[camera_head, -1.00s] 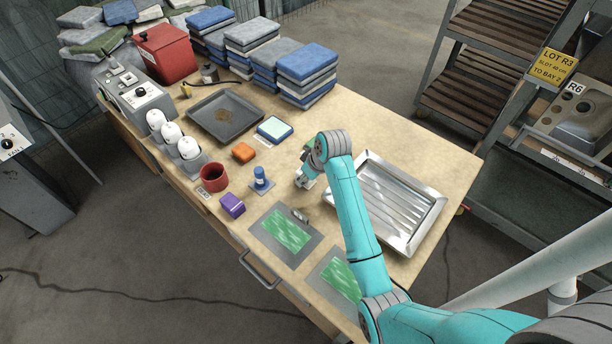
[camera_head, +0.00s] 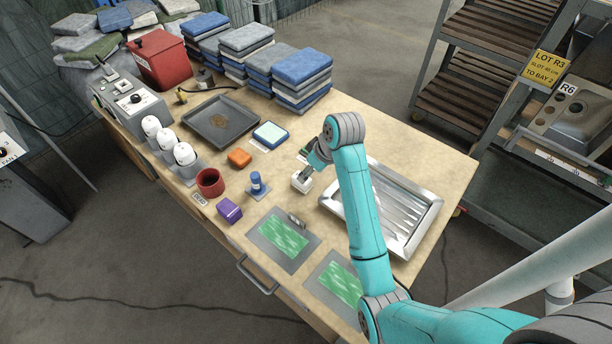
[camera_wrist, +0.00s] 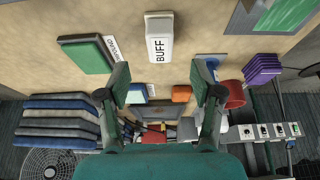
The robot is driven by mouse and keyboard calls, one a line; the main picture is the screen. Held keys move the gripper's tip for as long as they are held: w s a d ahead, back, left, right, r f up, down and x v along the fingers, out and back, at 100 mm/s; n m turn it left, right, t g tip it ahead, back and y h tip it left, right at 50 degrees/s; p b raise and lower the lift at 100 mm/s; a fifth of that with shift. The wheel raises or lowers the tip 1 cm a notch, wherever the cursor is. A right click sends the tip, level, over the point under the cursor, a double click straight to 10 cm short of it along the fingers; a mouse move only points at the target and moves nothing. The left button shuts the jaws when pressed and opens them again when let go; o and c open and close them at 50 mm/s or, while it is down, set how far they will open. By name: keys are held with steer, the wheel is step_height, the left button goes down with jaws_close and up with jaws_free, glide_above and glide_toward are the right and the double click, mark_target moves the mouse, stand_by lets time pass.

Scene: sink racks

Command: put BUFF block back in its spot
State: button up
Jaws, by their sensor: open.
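A pale block (camera_wrist: 158,24) stands at the top middle of the wrist view, with a white face lettered BUFF (camera_wrist: 158,49) towards me. In the head view it is the small white block (camera_head: 301,182) on the table, left of the ribbed metal tray. My gripper (camera_head: 308,172) is close to it, its tips partly hidden by my wrist. In the wrist view my gripper (camera_wrist: 162,74) has its two fingers wide apart with nothing between them. The block lies beyond the fingertips, roughly centred on the gap. I cannot tell which place on the table is the block's spot.
A green block (camera_wrist: 84,54) with a label lies beside it. The metal tray (camera_head: 432,213) is to the right. Two green-centred mats (camera_head: 262,232) lie in front.

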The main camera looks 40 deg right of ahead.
steer(key=shift+v, duration=1.55)
